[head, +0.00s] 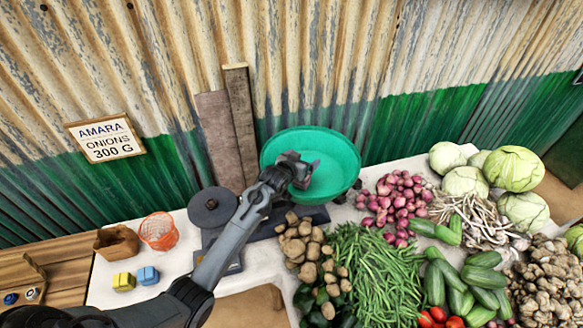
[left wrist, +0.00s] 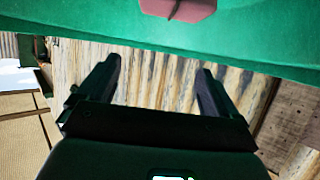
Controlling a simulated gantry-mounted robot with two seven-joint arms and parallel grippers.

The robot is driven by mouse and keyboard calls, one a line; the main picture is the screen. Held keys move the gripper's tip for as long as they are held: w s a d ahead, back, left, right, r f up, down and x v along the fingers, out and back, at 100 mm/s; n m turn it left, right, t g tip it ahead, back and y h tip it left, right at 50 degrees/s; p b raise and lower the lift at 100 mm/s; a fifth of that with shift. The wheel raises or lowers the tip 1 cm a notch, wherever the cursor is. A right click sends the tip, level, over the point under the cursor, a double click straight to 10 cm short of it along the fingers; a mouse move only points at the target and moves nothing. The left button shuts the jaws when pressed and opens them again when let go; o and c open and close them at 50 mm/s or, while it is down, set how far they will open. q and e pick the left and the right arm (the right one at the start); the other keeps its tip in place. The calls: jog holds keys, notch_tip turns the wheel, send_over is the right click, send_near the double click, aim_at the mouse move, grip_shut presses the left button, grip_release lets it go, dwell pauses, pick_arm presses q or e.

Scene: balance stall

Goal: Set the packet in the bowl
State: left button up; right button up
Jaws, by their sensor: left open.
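The green bowl (head: 338,178) sits on the scale at the wall side of the table. A reddish-pink flat piece with a dark crease, which looks like the packet (left wrist: 178,9), shows against the bowl's green surface in the left wrist view. My left gripper (head: 304,168) is over the bowl and hides part of its inside. Its two fingers (left wrist: 160,70) are apart with nothing between them in the left wrist view. In the head view the packet is mostly hidden by the gripper. My right gripper is not in view.
A dark round scale plate (head: 212,206) stands left of the bowl. Yellow (head: 123,282) and blue (head: 148,275) blocks, an orange basket (head: 159,232) and a brown bag (head: 116,243) are at the left. Onions (head: 398,203), potatoes (head: 303,246) and beans (head: 372,275) crowd the right.

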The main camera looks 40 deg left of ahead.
pick_arm(q)
jog(key=v, duration=1.1)
jog(key=shift+s+f, duration=0.1)
jog(key=shift+s, duration=0.05)
jog(key=s+d+f+m+g+h, duration=0.1)
jog(key=s+d+f+g, duration=0.2)
jog(key=s+d, duration=0.3)
jog(key=s+d+f+m+g+h, duration=0.1)
jog(key=s+d, duration=0.6)
jog(key=s, duration=0.7)
jog(key=s+d+f+m+g+h, duration=0.1)
jog(key=s+d+f+g, duration=0.4)
jog(key=s, duration=0.6)
notch_tip(320, 180, down, 3)
jog(key=shift+d+r+m, duration=0.25)
jog(key=shift+d+m, duration=0.55)
jog(key=shift+d, duration=0.05)
